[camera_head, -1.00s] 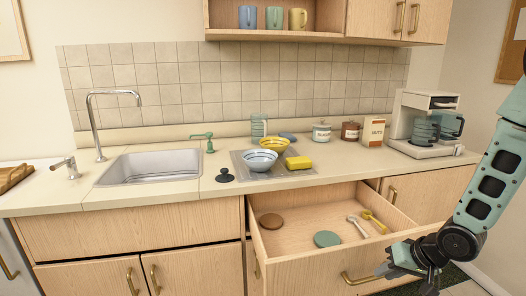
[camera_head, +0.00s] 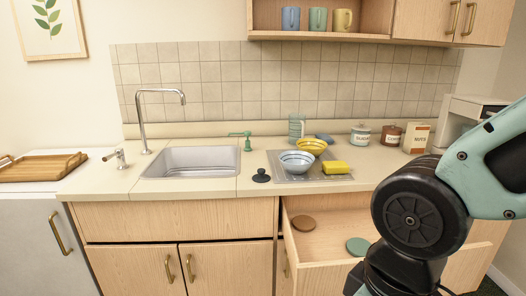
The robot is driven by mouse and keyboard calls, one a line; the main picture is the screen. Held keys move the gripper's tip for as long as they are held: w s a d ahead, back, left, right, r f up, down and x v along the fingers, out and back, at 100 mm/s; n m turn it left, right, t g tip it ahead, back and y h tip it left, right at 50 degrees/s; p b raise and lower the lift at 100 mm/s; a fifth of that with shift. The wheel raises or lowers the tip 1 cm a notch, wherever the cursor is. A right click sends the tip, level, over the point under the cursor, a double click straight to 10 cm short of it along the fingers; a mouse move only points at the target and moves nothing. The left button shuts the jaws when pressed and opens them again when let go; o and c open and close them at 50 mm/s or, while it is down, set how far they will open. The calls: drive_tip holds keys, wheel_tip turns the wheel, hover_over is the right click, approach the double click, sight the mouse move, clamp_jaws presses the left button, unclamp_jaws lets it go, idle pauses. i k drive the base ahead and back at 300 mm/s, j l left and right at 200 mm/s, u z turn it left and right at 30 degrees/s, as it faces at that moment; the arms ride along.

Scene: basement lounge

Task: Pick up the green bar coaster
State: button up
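The green bar coaster (camera_head: 357,246) is a flat round disc lying on the floor of the open drawer (camera_head: 329,249), towards its front. My arm's dark joint is just to its right in the picture and hides the right part of the drawer. My gripper's fingers do not show; the arm runs down out of the bottom edge of the view. A brown round coaster (camera_head: 303,223) lies farther back and left in the same drawer.
The sink (camera_head: 195,162) is to the left. The drawer front stands out from the cabinets.

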sight(357, 247)
drive_tip(key=k+j+z, duration=0.2)
drive_tip(key=j+z, duration=0.2)
drive_tip(key=i+l, duration=0.15)
drive_tip(key=i+z, duration=0.35)
drive_tip(key=i, duration=0.2)
drive_tip(key=i+j+z, duration=0.3)
drive_tip(key=i, duration=0.2)
